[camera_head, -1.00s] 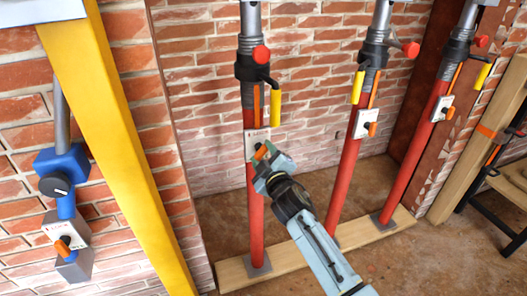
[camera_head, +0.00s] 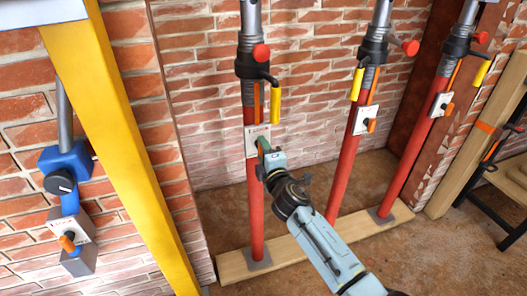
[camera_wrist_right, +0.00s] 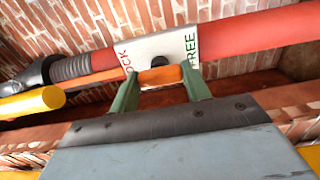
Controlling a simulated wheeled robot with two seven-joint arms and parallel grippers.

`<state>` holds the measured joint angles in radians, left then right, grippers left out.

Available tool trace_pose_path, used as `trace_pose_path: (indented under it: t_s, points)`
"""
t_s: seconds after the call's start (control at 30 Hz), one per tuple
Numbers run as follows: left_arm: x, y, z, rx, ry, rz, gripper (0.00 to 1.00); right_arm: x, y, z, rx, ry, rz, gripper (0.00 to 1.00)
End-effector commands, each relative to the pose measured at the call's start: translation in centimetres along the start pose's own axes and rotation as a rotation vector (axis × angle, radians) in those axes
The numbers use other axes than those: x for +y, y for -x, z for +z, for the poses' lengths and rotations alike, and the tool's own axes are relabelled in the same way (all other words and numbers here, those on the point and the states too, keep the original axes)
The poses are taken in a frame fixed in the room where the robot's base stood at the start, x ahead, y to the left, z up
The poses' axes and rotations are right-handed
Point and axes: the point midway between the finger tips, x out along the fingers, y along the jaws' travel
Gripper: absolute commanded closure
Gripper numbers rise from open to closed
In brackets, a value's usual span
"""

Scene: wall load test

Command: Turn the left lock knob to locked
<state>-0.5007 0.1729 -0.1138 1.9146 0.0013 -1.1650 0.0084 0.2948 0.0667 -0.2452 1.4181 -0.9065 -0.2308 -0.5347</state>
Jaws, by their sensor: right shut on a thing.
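The left lock knob, an orange handle (camera_wrist_right: 160,75), sits on a white plate (camera_head: 250,146) on the left red post (camera_head: 256,215). In the right wrist view the plate (camera_wrist_right: 165,45) reads LOCK at its left end and FREE at its right end, with a dark pivot between. My right gripper (camera_head: 263,143) is at the plate. Its green fingers (camera_wrist_right: 160,84) are shut on the orange handle, one at each side. In the head view the gripper mostly hides the handle. Which mark the handle points to is unclear. My left gripper is not in view.
Two more red posts (camera_head: 345,180) (camera_head: 413,155) stand to the right, with their own knobs. A yellow handle (camera_head: 275,104) hangs above the plate. A yellow beam (camera_head: 140,150) and a blue clamp (camera_head: 64,170) are at the left. Open floor (camera_head: 450,260) lies at the lower right.

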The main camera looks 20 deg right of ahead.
Motion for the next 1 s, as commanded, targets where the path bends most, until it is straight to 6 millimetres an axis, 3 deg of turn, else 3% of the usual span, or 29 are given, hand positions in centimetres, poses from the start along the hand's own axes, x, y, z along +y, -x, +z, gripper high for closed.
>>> trace_pose_path:
  t_s: [0.53, 0.57, 0.7, 1.0]
  points:
    - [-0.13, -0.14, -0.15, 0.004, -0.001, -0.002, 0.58, -0.03, 0.00, 0.01, 0.000, 0.028, 0.000, 0.76]
    - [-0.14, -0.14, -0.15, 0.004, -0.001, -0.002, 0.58, -0.02, 0.00, 0.01, 0.000, 0.027, 0.000, 0.50]
    - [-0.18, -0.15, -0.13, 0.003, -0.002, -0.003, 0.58, -0.02, 0.00, 0.01, 0.000, 0.026, 0.000, 0.32]
    - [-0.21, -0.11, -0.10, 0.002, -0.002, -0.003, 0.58, -0.01, 0.08, 0.01, 0.000, 0.024, 0.000, 0.31]
